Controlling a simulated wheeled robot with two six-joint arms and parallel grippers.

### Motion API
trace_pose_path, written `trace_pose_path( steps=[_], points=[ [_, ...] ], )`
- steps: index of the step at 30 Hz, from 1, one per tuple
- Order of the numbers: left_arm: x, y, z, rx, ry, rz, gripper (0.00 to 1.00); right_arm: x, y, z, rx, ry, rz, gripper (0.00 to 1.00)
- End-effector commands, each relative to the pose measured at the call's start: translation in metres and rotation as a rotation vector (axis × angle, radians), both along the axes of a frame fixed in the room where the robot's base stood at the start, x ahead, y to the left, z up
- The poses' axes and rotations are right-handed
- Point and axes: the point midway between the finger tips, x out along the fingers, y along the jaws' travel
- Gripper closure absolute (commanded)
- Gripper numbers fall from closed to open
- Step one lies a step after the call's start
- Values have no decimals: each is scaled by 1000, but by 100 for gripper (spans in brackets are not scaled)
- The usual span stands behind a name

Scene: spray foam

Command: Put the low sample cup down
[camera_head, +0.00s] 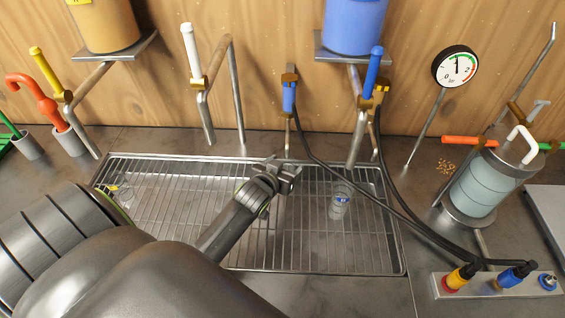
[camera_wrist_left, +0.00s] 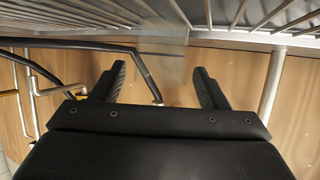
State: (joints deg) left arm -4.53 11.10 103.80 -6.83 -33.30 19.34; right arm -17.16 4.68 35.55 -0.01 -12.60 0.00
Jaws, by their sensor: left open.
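A small clear cup with a blue mark (camera_head: 340,200) stands on the wire grid of the drip tray (camera_head: 240,262), right of my left gripper. My left gripper (camera_head: 277,175) is over the middle of the grid, apart from this cup. In the left wrist view its two fingers (camera_wrist_left: 160,85) are spread. A faint see-through shape (camera_wrist_left: 163,60) shows beyond the fingertips against the grid edge; I cannot tell for sure that it is the cup. Another small clear item with a yellow mark (camera_head: 118,190) is at the grid's left end. My right gripper is not in view.
White (camera_head: 191,50), yellow (camera_head: 45,70) and blue (camera_head: 373,70) tap handles stand behind the tray. Black hoses (camera_head: 390,200) cross its right side to a connector block (camera_head: 495,284). A gauge (camera_head: 456,67) and a clear cylinder (camera_head: 488,187) stand at right.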

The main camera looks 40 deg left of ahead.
Motion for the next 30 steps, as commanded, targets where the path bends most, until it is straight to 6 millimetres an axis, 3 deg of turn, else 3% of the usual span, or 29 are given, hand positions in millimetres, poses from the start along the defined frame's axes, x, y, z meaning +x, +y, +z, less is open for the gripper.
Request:
trace_pose_path(
  steps=[7,21,30],
  points=[
    [-18,-3,8,-2,0,1,32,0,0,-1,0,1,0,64],
    [-90,-14,39,0,-1,1,32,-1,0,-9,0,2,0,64],
    [-109,-17,48,-1,0,0,32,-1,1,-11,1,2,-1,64]
  ],
)
